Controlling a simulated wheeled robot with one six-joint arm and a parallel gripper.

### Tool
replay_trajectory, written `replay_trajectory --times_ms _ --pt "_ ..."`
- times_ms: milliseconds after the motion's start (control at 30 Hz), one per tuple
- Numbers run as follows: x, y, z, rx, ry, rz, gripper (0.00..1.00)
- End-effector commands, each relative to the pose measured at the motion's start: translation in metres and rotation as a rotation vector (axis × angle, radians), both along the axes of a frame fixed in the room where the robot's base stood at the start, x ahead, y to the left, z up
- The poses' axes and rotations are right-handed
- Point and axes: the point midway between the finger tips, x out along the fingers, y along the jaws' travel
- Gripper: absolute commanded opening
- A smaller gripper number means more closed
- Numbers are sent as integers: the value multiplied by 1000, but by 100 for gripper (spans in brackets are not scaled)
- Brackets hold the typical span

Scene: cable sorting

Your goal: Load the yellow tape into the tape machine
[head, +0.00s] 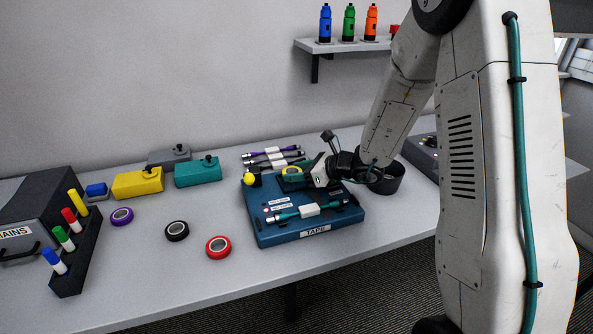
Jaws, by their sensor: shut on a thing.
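The tape machine (283,235) is a blue box with a "TAPE" label on its front, standing on the right half of the table. A teal cable with a white sleeve (309,210) lies across its top. The yellow tape (292,170) is at the back of the machine, at my gripper's jaws. My gripper (303,173) is shut on the yellow tape. Whether the tape touches the machine, I cannot tell. A yellow ball-like knob (251,180) is at the machine's back left.
Red (218,247), black (177,231) and purple (122,216) tapes lie on the table to the left. Purple and dark cables (272,156) lie behind the machine. A dark round bin (387,179) is close to my gripper's right. Yellow (138,183) and teal boxes (198,172) stand at the back.

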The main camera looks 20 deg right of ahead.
Motion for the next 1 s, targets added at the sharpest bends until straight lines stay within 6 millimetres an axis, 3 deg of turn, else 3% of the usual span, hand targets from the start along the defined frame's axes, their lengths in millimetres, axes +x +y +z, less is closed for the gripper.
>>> replay_trajectory --times_ms 733,767,800,1000 --pt "0 2 -12 1 -2 3 26" --pt "0 2 -12 1 -2 3 56" --pt "0 2 -12 1 -2 3 67" --pt "0 2 -12 0 -1 3 70"
